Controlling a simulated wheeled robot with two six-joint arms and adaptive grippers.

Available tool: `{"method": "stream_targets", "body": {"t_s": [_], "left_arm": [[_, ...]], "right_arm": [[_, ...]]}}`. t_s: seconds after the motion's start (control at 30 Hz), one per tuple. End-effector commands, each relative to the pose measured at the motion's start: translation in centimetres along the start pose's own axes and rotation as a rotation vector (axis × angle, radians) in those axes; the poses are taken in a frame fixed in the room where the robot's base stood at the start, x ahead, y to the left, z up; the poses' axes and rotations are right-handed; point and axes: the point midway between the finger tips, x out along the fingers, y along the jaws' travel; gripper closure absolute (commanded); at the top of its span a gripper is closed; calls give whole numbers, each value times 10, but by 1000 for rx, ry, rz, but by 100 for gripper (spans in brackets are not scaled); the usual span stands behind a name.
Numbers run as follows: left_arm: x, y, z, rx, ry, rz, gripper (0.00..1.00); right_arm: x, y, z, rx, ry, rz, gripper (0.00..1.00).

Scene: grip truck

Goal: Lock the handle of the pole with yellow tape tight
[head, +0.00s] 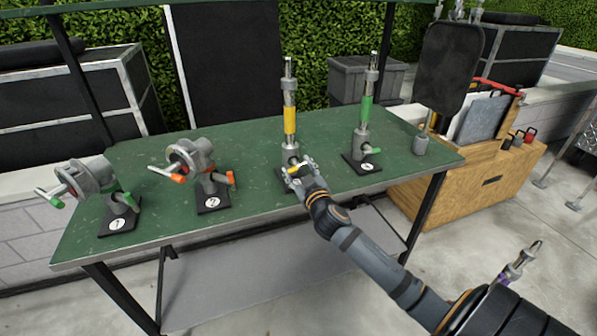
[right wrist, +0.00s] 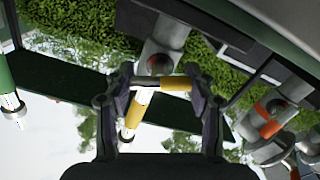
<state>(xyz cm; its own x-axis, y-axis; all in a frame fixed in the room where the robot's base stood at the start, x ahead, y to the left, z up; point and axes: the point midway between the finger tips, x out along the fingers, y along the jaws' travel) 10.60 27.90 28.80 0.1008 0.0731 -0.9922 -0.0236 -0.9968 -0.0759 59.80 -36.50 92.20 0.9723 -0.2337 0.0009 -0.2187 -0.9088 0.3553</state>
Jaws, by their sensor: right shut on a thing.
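The pole with yellow tape (head: 290,121) stands upright in its grey clamp stand on the green table, third from the left. Its yellow handle (head: 293,171) sits low on the front of the clamp. My right gripper (head: 300,167) is at this handle, in front of the pole. In the right wrist view the yellow handle (right wrist: 176,83) lies crosswise between the two fingers, and the gripper (right wrist: 160,85) is shut on it. The taped pole (right wrist: 133,112) shows behind it, tilted in that picture. My left gripper is not in view.
A green-taped pole (head: 367,108) stands upright to the right on the green table (head: 255,160). Two clamps lie tilted to the left, one with orange handles (head: 200,165), one with green handles (head: 95,180). A wooden cabinet (head: 450,190) stands right of the table.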

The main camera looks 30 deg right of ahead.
Motion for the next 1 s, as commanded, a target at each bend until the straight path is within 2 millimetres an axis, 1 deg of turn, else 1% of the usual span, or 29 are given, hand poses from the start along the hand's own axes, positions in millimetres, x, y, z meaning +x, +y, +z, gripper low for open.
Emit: {"method": "stream_targets", "body": {"t_s": [0.03,0.2,0.4,0.93,0.97,1.0], "left_arm": [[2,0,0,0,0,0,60],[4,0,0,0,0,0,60],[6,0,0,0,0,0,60],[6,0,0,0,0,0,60],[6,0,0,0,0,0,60],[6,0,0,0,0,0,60]], "right_arm": [[0,-1,2,29,-3,-1,76],[0,-1,2,113,-3,-1,76],[0,-1,2,170,-3,0,76],[0,-1,2,190,-4,0,76],[0,-1,2,190,-4,0,42],[0,-1,2,190,-4,0,37]]}}
